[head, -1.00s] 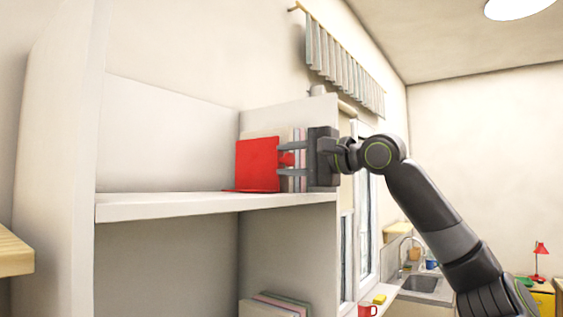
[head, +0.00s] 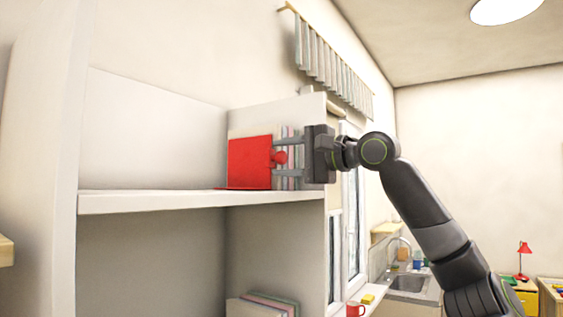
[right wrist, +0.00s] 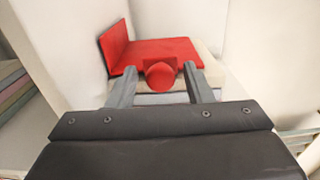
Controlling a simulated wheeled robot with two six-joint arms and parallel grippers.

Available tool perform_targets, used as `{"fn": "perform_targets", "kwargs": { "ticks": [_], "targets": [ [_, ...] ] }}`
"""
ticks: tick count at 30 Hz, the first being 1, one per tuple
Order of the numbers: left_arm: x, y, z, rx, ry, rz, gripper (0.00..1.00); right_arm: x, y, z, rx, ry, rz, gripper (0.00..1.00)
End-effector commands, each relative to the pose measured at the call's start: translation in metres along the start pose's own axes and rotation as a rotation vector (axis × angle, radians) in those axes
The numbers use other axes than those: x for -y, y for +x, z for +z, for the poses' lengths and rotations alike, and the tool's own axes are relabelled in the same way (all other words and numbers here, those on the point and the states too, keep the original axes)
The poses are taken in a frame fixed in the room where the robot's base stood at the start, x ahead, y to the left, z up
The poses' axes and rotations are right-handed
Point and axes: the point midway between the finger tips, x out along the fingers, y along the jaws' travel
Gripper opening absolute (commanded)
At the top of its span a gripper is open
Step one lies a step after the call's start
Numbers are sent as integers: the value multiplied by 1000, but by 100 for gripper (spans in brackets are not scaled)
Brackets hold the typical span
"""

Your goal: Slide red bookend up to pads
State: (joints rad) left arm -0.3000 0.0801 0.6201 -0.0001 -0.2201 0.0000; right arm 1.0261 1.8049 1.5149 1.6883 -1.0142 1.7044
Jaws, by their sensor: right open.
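The red bookend (head: 249,160) stands upright on the upper shelf, with a round red knob (head: 279,157) on its right side. Several thin upright pads (head: 289,178) in pale, grey and pink tones stand beside and behind it, partly hidden by my gripper. My right gripper (head: 276,157) reaches in from the right, open, with its fingers either side of the knob. In the right wrist view the knob (right wrist: 160,77) sits between the two fingers (right wrist: 160,84), with the bookend (right wrist: 155,52) beyond. Whether the fingers touch the knob cannot be told. My left gripper is not in view.
The white shelf board (head: 150,203) is bare left of the bookend. The shelf's end wall (head: 310,107) rises close by my gripper. Below, more flat-edged items (head: 262,304) stand in the lower compartment. A red mug (head: 355,310) and a sink lie off to the right.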

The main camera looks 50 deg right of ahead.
Motion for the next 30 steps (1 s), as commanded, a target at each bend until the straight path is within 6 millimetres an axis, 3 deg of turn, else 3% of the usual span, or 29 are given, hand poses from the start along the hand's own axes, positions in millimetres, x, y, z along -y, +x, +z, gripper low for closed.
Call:
{"fn": "perform_targets", "kwargs": {
  "ticks": [9, 18, 24, 30],
  "targets": [
    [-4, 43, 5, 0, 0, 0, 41, -5, -70, 0, -3, -2, -8, 46],
    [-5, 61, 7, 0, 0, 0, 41, -2, -136, 0, -2, -2, -6, 46],
    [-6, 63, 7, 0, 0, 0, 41, -1, -159, 0, -1, -1, -4, 46],
    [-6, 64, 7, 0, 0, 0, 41, 0, -163, 0, 0, -2, -3, 46]
  ]
}}
